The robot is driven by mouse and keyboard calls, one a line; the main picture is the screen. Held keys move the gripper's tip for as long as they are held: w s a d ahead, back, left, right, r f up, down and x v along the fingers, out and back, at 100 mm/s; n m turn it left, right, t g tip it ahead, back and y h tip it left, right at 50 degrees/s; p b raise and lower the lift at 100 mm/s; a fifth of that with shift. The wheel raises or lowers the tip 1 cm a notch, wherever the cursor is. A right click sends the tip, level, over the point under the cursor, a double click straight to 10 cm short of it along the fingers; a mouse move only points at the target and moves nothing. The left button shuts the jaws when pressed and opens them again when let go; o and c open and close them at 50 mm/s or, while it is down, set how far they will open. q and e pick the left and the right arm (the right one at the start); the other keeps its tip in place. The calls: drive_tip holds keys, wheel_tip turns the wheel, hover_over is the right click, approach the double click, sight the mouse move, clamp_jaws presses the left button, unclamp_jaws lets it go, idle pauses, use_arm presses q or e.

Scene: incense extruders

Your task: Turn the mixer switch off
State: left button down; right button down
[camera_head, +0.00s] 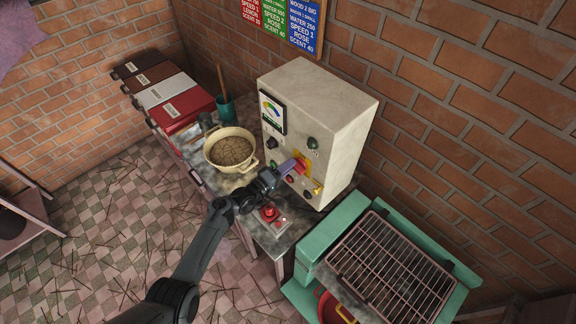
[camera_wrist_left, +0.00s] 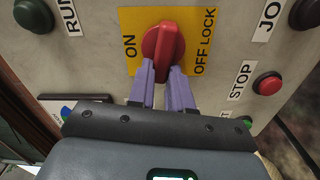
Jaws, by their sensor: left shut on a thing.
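The red rotary mixer switch (camera_wrist_left: 163,48) sits on a yellow plate (camera_wrist_left: 137,24) on the control box, between the labels ON and OFF LOCK. In the left wrist view its handle stands nearly upright, but I cannot tell its exact setting. My left gripper (camera_wrist_left: 166,88) is shut on the switch, with a purple finger on each side of its handle. In the head view my left gripper (camera_head: 288,168) reaches from the lower left to the front of the grey control box (camera_head: 335,110). My right gripper is not in view.
A red STOP button (camera_wrist_left: 267,84) and a dark green RUN button (camera_wrist_left: 33,15) flank the switch. A pot of brown mixture (camera_head: 231,150) stands left of the box. A rack (camera_head: 391,270) is at lower right.

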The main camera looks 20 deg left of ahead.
use_arm(q)
drive_tip(key=shift+f+n, duration=0.2)
drive_tip(key=shift+n, duration=0.9)
drive_tip(key=c, duration=1)
unclamp_jaws()
drive_tip(key=shift+c, duration=0.2)
drive_tip(key=v, duration=1)
drive_tip(key=shift+s+a, duration=0.2)
drive_tip(key=shift+s, duration=0.15)
